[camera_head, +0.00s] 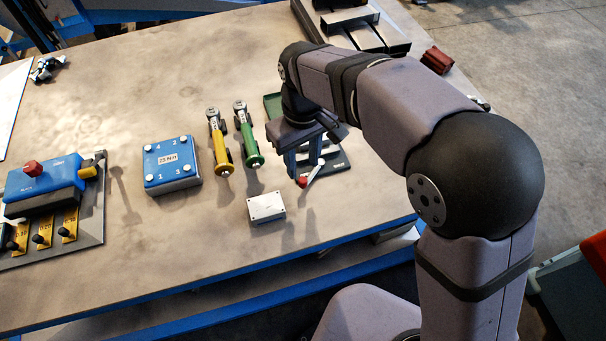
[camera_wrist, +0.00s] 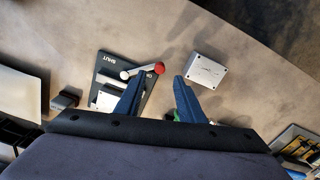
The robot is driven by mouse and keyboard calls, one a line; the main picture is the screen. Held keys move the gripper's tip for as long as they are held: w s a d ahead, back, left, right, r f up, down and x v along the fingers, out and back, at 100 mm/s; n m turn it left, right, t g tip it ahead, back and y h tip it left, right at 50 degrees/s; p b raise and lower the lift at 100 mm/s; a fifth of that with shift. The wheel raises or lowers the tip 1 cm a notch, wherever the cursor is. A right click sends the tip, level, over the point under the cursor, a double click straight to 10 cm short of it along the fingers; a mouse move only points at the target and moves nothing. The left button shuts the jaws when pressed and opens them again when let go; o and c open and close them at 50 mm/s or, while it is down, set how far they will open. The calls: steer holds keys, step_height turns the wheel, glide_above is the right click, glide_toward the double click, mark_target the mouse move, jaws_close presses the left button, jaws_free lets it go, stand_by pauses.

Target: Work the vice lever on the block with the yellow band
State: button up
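A dark plate (camera_wrist: 108,66) marked "SHUT" carries a pale lever (camera_wrist: 139,72) with a red ball end (camera_wrist: 157,68). The ball lies near a second, partly covered label. In the head view the red ball (camera_head: 303,182) and dark plate (camera_head: 337,165) show below my gripper, which hides much of the plate. My gripper (camera_wrist: 159,78) has its two blue fingers apart, above the plate and lever. It also shows in the head view (camera_head: 303,163). Nothing is seen held. Whether the fingers touch the lever cannot be told. No yellow band shows on this fixture.
A white box (camera_head: 266,206) stands left of and nearer than the lever. Yellow (camera_head: 220,150) and green (camera_head: 247,140) handled tools and a blue bolted block (camera_head: 171,163) stand further left. A blue unit with a red knob (camera_head: 32,168) is at far left.

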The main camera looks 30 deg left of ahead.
mark_target(303, 180)
steer(key=shift+f+p, duration=0.9)
steer(key=shift+f, duration=2.4)
steer(key=shift+c, duration=0.3)
jaws_close()
